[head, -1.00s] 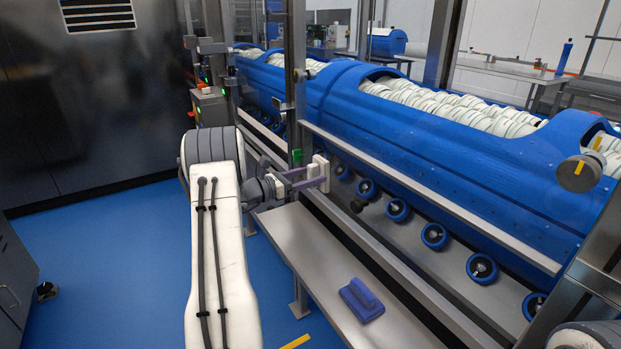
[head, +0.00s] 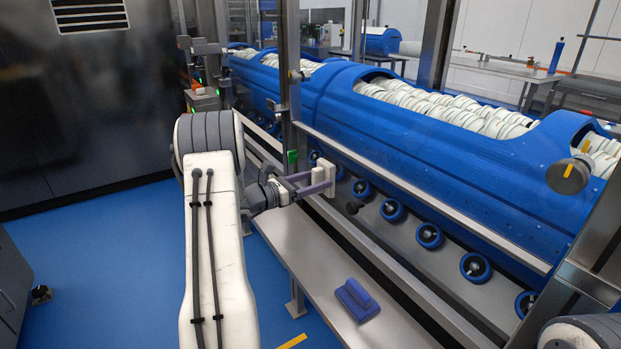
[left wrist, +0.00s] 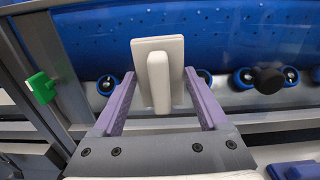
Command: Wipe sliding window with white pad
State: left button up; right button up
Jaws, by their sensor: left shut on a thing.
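The white pad (head: 325,176) is a pale flat block with a raised handle, upright in front of the window. It also shows large in the left wrist view (left wrist: 177,62), handle toward me. My left gripper (head: 311,184) has purple fingers on either side of the handle and is shut on it. The sliding window is clear glass in a metal frame (head: 291,90), with the blue tub carrier behind it. A black knob (head: 353,207) shows right of the pad. I cannot tell whether the pad touches the glass. My right gripper is out of view.
A blue pad (head: 357,299) lies on the grey ledge (head: 310,250) below the window. A green latch (head: 292,156) sits on the frame left of the pad. The ledge is otherwise clear.

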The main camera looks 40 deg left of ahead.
pick_arm(q)
jog(key=shift+s+d, duration=0.4)
jog(key=shift+d, duration=0.55)
jog(key=shift+s+d, duration=0.4)
jog(key=shift+d, duration=0.55)
jog(key=shift+s+d, duration=0.4)
jog(key=shift+d, duration=0.55)
jog(key=shift+w, duration=0.1)
jog(key=shift+w+a+r, duration=0.1)
jog(key=shift+w+a, duration=0.3)
jog(key=shift+a, duration=0.4)
jog(key=shift+w+a+r, duration=0.1)
jog(key=shift+w+a, duration=0.3)
jog(key=shift+a, duration=0.4)
jog(key=shift+w, duration=0.1)
grip_shut()
jog(key=w+a, duration=0.2)
jog(key=a, duration=0.5)
jog(key=shift+w+f, duration=0.15)
jog(key=shift+f, duration=0.05)
jog(key=v, duration=0.6)
jog(key=shift+p, duration=0.4)
